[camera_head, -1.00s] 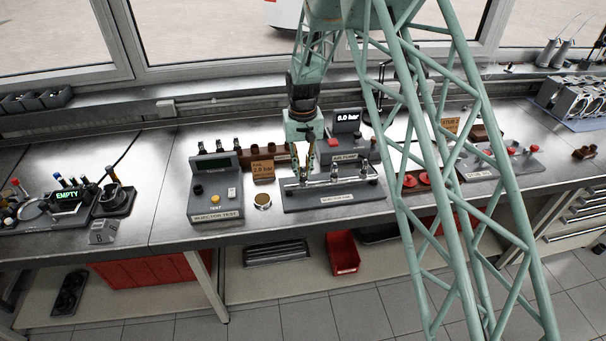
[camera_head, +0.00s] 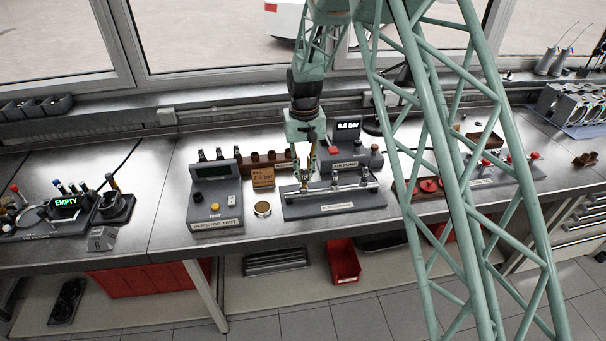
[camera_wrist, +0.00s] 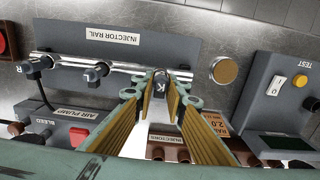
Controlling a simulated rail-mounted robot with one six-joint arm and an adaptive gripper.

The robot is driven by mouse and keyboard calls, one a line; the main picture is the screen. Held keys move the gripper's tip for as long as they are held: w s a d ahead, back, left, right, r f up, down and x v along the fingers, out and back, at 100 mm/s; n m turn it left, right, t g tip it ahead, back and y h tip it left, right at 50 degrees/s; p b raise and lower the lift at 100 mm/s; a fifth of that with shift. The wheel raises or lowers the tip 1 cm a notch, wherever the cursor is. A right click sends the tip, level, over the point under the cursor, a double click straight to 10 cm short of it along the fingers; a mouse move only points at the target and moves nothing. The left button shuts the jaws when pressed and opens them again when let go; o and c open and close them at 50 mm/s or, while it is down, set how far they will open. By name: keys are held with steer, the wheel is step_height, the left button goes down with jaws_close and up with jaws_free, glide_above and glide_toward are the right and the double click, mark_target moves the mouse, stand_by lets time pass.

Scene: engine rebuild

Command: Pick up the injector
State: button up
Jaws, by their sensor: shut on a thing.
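My gripper (camera_head: 305,180) points down at the left end of the injector rail (camera_head: 335,205). Its fingers also show in the wrist view (camera_wrist: 158,95). They are shut on a small injector (camera_wrist: 160,84), whose top end bears a dark mark like a K. The fingers hide most of its body. It stands at the silver bar of the injector rail (camera_wrist: 115,28); whether it is still seated there I cannot tell. Two other injectors stand along the bar, the nearer one (camera_wrist: 95,73) and the farther one (camera_wrist: 35,66).
Behind are a brown injector rack (camera_head: 285,158), an orange card (camera_head: 263,178) and the air pump (camera_head: 350,152). My lattice arm hides part of the right bench.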

steer(key=s+d+r+b, duration=0.1)
steer(key=s+d, duration=0.3)
steer(key=s, duration=1)
steer(key=shift+r+b, duration=0.15)
steer(key=shift+b, duration=0.25)
steer(key=shift+w+a, duration=0.1)
